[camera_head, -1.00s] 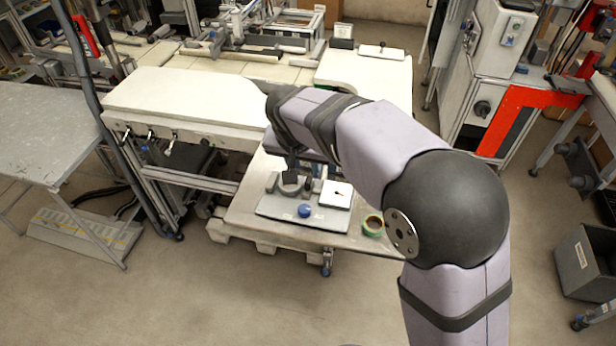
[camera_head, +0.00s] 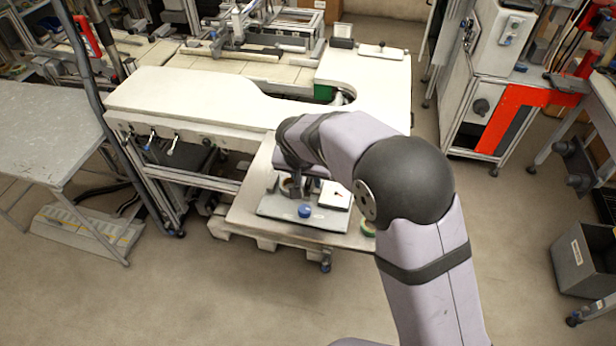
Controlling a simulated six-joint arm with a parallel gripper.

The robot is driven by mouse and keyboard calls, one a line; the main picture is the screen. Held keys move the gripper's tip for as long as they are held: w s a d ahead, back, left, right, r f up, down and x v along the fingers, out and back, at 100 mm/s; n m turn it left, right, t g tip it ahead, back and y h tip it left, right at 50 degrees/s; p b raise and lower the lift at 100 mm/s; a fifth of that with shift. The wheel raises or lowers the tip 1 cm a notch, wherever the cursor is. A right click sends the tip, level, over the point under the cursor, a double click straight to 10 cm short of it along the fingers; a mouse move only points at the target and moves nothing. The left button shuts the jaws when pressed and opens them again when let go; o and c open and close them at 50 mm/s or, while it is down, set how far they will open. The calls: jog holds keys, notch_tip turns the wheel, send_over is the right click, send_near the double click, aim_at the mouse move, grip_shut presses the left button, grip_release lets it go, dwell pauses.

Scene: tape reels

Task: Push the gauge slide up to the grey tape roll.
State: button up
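A flat grey gauge plate (camera_head: 275,209) lies on the low table. It carries a blue knob (camera_head: 304,211) at its front and a white square dial (camera_head: 336,195) with a dark pointer at its right. The grey tape roll (camera_head: 286,187) stands at the back left of the plate, partly hidden behind my gripper. A small dark block (camera_head: 272,184) is at its left. My gripper (camera_head: 298,192) points down just right of the roll, low over the plate. I cannot make out the slide clearly, whether the gripper touches it, or how far the fingers are apart.
A green tape roll (camera_head: 367,228) lies on the low table (camera_head: 242,213) right of the plate, partly covered by my arm. A white worktop (camera_head: 185,95) stands behind, higher than the low table. The table's front left is clear.

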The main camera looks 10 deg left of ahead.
grip_shut()
jog(key=shift+a+b, duration=0.55)
jog(key=shift+a, duration=0.75)
jog(key=shift+a+r, duration=0.2)
jog(key=shift+a, duration=0.15)
jog(key=shift+c, duration=0.5)
grip_release()
jog(key=shift+o, duration=0.5)
jog(key=shift+a+f, duration=0.1)
jog(key=shift+a, duration=0.1)
jog(key=shift+d, duration=0.15)
